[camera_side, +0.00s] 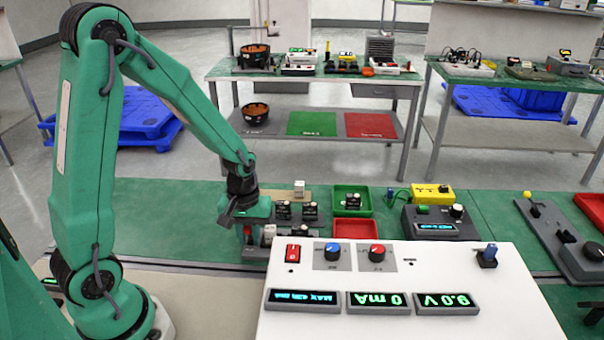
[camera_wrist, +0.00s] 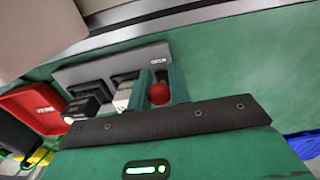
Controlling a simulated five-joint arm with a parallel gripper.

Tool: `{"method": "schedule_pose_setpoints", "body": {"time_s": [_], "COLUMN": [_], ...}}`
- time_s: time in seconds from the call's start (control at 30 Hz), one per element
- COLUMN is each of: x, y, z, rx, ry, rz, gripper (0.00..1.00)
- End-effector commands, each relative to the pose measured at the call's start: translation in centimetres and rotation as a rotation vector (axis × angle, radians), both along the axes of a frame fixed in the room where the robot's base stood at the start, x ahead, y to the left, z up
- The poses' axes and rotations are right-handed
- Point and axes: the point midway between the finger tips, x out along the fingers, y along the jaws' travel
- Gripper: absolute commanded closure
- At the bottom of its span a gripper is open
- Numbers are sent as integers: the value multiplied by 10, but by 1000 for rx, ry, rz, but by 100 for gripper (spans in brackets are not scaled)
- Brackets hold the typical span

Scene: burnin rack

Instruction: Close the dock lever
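The dock lever's red ball knob (camera_wrist: 159,94) sits between the two green fingers of my gripper (camera_wrist: 160,82) in the wrist view. The fingers are close on both sides of it; I cannot tell if they press on it. The grey dock plate (camera_wrist: 70,76) lies beyond, with dark and white blocks on it. In the side view my gripper (camera_side: 247,232) points down at the left end of the bench fixtures. The dock plate is largely hidden there behind the white console, and the lever's shaft is hidden.
A white console (camera_side: 410,300) with displays fills the front. A red bin (camera_side: 355,229) and a green bin (camera_side: 352,208) stand right of my gripper. A dark device (camera_side: 445,222) is farther right. Green bench surface is clear on the wrist view's right.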

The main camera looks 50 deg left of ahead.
Motion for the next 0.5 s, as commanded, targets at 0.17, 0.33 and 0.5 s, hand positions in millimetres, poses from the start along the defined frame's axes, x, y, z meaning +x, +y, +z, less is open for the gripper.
{"method": "schedule_pose_setpoints", "body": {"time_s": [0.17,0.33,0.5], "x": [0,2,4], "y": [0,1,3], "z": [0,1,2], "rx": [0,-4,-12], "ry": [0,23,76], "rz": [0,0,-2], "gripper": [100,100,100]}}
